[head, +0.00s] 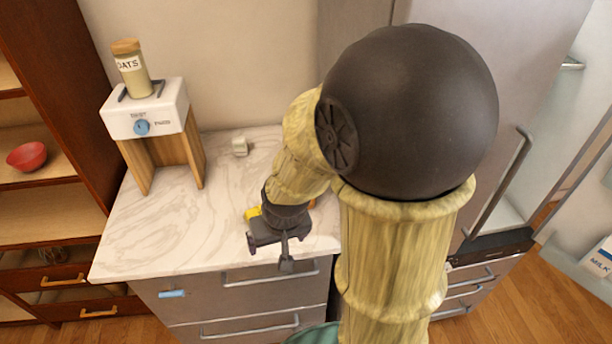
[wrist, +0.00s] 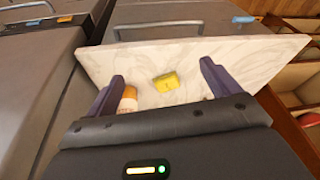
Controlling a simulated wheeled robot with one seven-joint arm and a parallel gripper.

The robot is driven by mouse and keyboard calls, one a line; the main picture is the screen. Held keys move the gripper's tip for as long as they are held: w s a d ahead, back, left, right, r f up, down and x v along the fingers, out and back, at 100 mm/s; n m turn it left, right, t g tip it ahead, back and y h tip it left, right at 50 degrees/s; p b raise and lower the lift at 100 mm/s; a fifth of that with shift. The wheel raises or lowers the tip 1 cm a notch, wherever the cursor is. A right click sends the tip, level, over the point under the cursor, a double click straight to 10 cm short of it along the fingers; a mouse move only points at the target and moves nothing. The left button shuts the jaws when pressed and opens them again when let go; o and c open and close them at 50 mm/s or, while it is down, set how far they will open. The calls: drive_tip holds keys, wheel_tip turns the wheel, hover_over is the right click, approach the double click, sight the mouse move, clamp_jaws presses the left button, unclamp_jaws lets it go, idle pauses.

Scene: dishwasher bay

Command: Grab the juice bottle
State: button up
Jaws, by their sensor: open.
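An orange-and-white object (wrist: 128,100), which looks like the juice bottle, is on the counter beside the left finger in the wrist view, partly hidden by that finger and the gripper body. In the head view only a small orange patch (head: 312,203) shows beside my arm. I cannot tell whether it stands or lies. My gripper (head: 270,252) is over the front part of the counter. In the wrist view its fingers (wrist: 162,72) are spread with nothing held. A yellow block-like item (wrist: 166,82) shows between them on the counter, and also in the head view (head: 252,213).
The marble counter (head: 150,235) is mostly clear at left. A white dispenser (head: 150,110) on wooden legs bears an oats jar (head: 131,70). Shelves with a red bowl (head: 27,156) stand left; a tall grey appliance stands right.

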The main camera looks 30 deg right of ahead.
drive_tip(key=w+d+f+m+t+h+b, duration=0.1)
drive_tip(key=w+f+m+t+h, duration=0.15)
drive_tip(key=w+f, duration=0.35)
drive_tip(key=w+f+m+t+h+b, duration=0.1)
drive_tip(key=w+f+m+h, duration=0.25)
drive_tip(key=w, duration=0.55)
drive_tip(key=d+r+m+h, duration=0.1)
drive_tip(key=h, duration=0.2)
drive_tip(key=d+m+t+h+b, duration=0.1)
drive_tip(key=m+h, duration=0.1)
drive_tip(key=h, duration=0.1)
drive_tip(key=d+r+m+t+h, duration=0.1)
drive_tip(key=m+h, duration=0.1)
drive_tip(key=h, duration=0.2)
drive_tip(key=shift+w+d+r, duration=0.1)
drive_tip(key=shift+w+r, duration=0.1)
drive_tip(key=shift+r, duration=0.15)
drive_tip(key=shift+d, duration=0.1)
drive_tip(key=p+x, duration=0.3)
drive_tip(key=x, duration=0.9)
drive_tip(key=shift+p, duration=0.35)
